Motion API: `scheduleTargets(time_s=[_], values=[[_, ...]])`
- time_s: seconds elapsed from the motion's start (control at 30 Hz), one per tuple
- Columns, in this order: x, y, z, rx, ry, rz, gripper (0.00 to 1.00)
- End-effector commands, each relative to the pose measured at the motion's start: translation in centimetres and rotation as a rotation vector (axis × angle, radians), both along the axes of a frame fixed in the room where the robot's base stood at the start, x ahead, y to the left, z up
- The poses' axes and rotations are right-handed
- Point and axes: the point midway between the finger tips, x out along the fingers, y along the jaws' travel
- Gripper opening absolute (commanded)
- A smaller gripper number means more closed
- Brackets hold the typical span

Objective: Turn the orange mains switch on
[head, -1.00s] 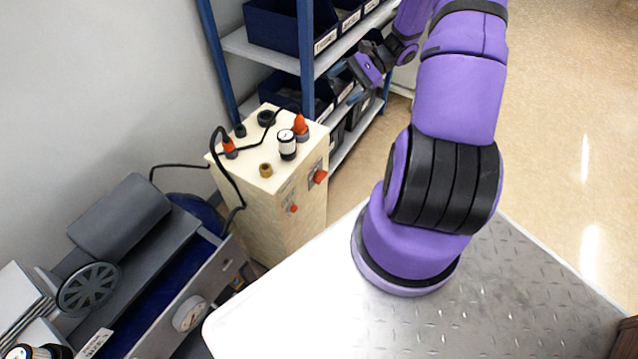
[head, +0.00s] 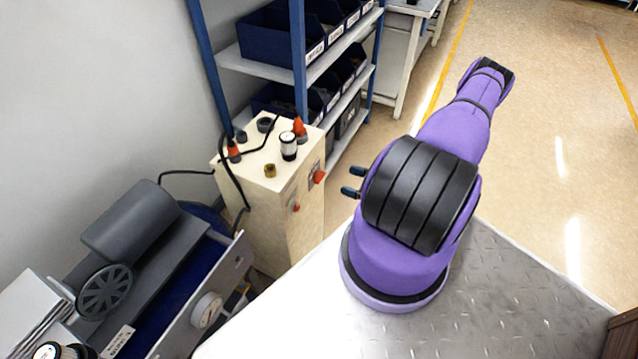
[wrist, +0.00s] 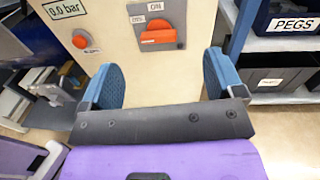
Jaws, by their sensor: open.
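The orange mains switch (wrist: 162,37) sits on a grey plate on the cream cabinet's face in the wrist view. Its handle lies roughly level, with an ON label above it and a second small label at its upper left. In the head view the switch (head: 319,177) is on the cabinet's right-hand face. My gripper (wrist: 162,80) is open and empty, its blue fingers below and either side of the switch in the picture, apart from it. In the head view only the fingertips of my gripper (head: 352,182) show, right of the switch; my arm hides the rest.
An orange-red button (wrist: 82,40) and a 0.0 bar display (wrist: 65,8) are left of the switch. The cream cabinet (head: 265,225) carries fittings and cables on top. Shelves with blue bins (head: 275,40) stand behind it. A grey machine (head: 128,222) stands at left.

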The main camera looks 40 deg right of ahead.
Motion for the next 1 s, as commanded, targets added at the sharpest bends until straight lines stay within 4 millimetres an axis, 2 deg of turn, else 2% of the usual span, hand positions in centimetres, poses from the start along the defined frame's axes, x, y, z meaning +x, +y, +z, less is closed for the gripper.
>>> scheduleTargets(time_s=[0.1, 0.33, 0.47, 0.8, 1.0], values=[[-0.6, 0.4, -1.6, 0.036, 0.001, -0.058, 0.87], [0.0, 0.8, -2.2, 0.049, 0.001, -0.083, 0.87], [1.6, 1.4, -2.2, 0.048, 0.003, -0.082, 0.87], [7.1, 3.3, -2.2, 0.048, 0.002, -0.08, 0.87], [8.9, 3.9, -2.2, 0.048, 0.002, -0.081, 0.87]])
